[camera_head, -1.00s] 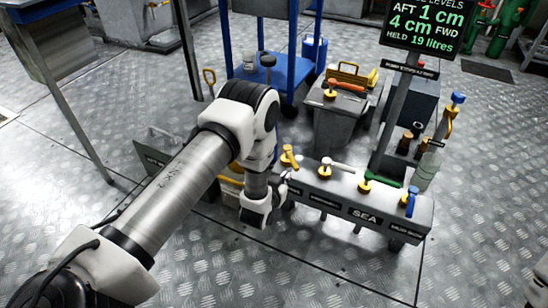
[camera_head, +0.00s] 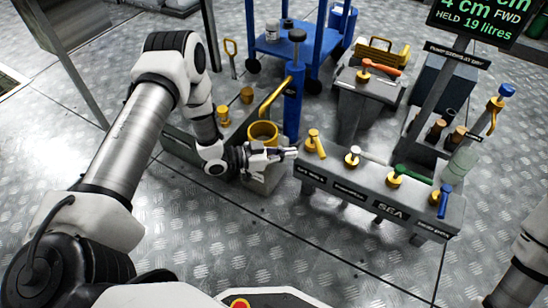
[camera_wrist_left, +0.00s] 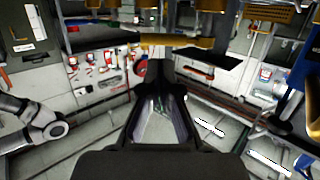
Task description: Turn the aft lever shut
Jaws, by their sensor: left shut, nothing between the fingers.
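A grey valve chest stands on the floor in the head view, with a yellow lever (camera_head: 316,144), a white lever (camera_head: 370,155), a green lever (camera_head: 411,176) and a blue lever (camera_head: 444,202) along its top. I cannot read which label means aft; one front label reads SEA. My left gripper (camera_head: 291,153) is shut and empty, just left of the yellow lever near the chest's left end. Contact with the lever cannot be made out. In the left wrist view its dark fingers (camera_wrist_left: 160,104) point away from the camera. My right gripper is out of view.
A yellow cup-like part (camera_head: 262,133) and a blue pump post (camera_head: 293,100) stand close behind my left gripper. An orange-handled lever (camera_head: 381,69) tops a grey pedestal behind the chest. A level display (camera_head: 484,18) is at upper right. Floor in front is clear.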

